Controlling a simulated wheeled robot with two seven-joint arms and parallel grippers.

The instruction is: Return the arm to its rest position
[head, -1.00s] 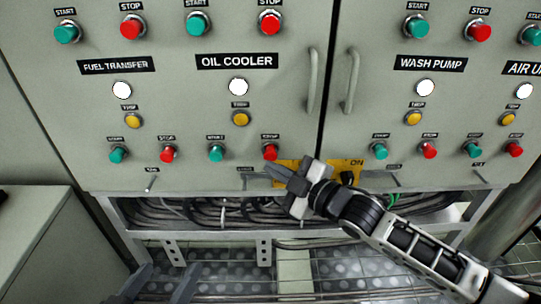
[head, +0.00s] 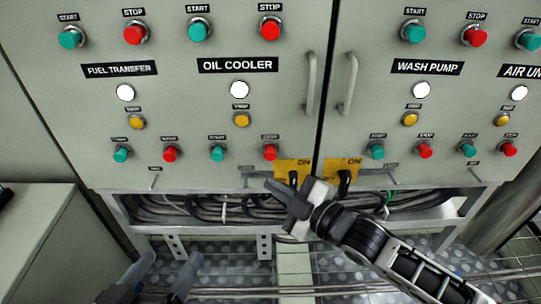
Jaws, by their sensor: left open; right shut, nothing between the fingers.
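My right gripper (head: 274,189) comes in from the lower right on its black and white arm. Its fingers are shut and empty, and point up and left in front of the panel's lower edge. I cannot tell whether the gripper touches anything. My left gripper (head: 160,279) is open and empty at the lower left, low over the floor grating, with its lower part cut off by the frame.
The grey cabinet (head: 290,120) carries green and red buttons, white lamps and two door handles (head: 311,85). Cables (head: 200,208) run in an open tray below it. A grey box (head: 40,235) stands at the left. A pipe (head: 500,215) stands at the right.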

